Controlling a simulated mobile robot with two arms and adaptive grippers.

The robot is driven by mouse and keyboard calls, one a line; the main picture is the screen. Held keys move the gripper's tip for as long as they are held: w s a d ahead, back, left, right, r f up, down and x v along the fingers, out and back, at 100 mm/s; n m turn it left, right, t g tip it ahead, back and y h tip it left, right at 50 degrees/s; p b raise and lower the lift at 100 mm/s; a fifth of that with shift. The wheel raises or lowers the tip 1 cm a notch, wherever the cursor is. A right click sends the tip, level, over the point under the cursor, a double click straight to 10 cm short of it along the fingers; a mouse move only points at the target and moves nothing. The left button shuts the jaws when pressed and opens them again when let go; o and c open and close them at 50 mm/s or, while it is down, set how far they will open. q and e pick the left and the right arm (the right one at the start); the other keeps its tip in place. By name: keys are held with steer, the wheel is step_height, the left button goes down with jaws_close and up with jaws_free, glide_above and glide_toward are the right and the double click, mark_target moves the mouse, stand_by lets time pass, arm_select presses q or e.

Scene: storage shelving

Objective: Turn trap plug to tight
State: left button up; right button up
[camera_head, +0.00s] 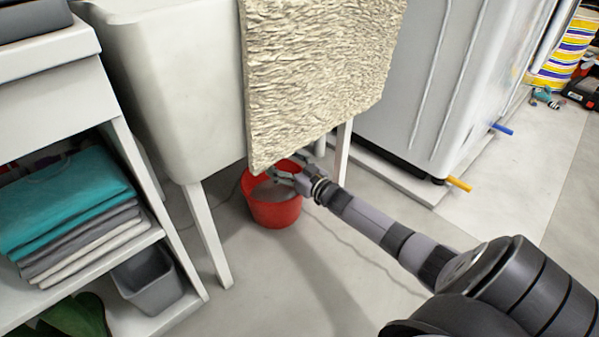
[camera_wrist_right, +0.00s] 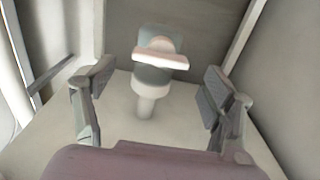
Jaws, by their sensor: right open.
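In the right wrist view the trap plug (camera_wrist_right: 160,61) shows as a pale cross bar on a grey-and-white round body with a short stem below. It sits roughly midway between the fingers of my right gripper (camera_wrist_right: 158,88). The gripper is open, with a gap to the plug on both sides. In the head view my right gripper (camera_head: 289,177) is low under the sink, above the red bucket (camera_head: 273,213). The plug cannot be made out there, under the sink and hanging towel. My left gripper is out of view.
A white utility sink (camera_head: 175,90) stands on legs, with a textured beige towel (camera_head: 315,70) over its front. A shelf with folded cloths (camera_head: 70,205) and a grey bin (camera_head: 148,278) is at left. A white appliance (camera_head: 420,80) is at right. Open floor lies in front.

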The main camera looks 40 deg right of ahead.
steer(key=s, duration=0.8)
steer(key=shift+s+d, duration=0.3)
